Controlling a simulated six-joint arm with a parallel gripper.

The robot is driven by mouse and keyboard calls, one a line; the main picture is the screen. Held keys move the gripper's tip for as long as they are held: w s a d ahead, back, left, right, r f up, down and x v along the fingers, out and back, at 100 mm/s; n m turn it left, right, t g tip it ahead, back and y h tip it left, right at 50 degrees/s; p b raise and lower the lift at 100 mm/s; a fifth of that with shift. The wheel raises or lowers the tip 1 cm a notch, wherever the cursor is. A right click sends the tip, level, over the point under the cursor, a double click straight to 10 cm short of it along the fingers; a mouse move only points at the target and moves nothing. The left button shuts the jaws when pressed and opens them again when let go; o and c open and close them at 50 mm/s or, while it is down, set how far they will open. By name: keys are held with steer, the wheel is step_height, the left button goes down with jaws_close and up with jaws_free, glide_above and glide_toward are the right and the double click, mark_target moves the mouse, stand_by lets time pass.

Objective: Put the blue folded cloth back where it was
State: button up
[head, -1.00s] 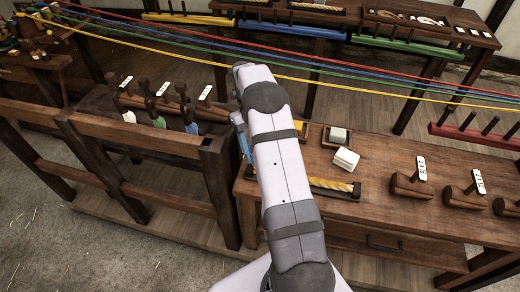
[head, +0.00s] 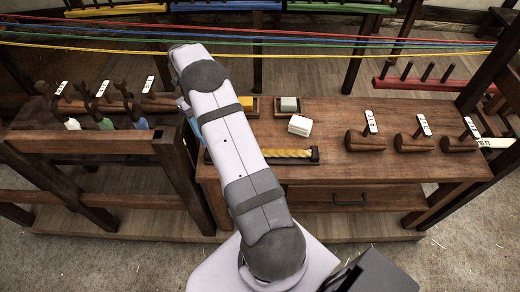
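A small light blue patch (head: 196,126) shows at the left edge of my arm, above the left end of the workbench. It may be the blue folded cloth, but my arm covers most of it, and I cannot tell whether it is held or resting. My gripper is hidden behind my arm, so its fingers do not show. A small tray with a yellow piece (head: 246,104) and a tray with a pale grey-green piece (head: 289,104) stand on the workbench, right of my arm. A white folded block (head: 300,125) lies on the bare wood in front of them.
A yellow rope piece (head: 288,153) lies in a dark holder on the workbench (head: 330,171). Several wooden mallets (head: 366,141) with white tags stand right. A wooden rack (head: 90,142) with tagged tools stands left. Coloured ropes (head: 350,46) stretch across behind. Bench front is clear.

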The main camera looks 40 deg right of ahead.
steer(key=shift+d, duration=0.1)
steer(key=shift+s+d+f, duration=0.15)
steer(key=shift+d+f, duration=0.05)
steer(key=shift+d, duration=0.05)
steer(key=s+d+n+b, duration=0.1)
steer(key=s+d+b, duration=0.25)
steer(key=d, duration=0.45)
steer(key=s+d+n+b, duration=0.1)
steer(key=s+d+b, duration=0.1)
steer(key=s+d, duration=0.45)
steer(key=w+d+f+n+t+h, duration=0.1)
steer(key=w+d+n+t+h, duration=0.3)
steer(key=n, duration=1.2)
steer(key=shift+w+d+f+t+h, duration=0.2)
steer(key=shift+w+d+t+h, duration=0.1)
steer(key=shift+w+d, duration=1.1)
steer(key=shift+w+a, duration=0.15)
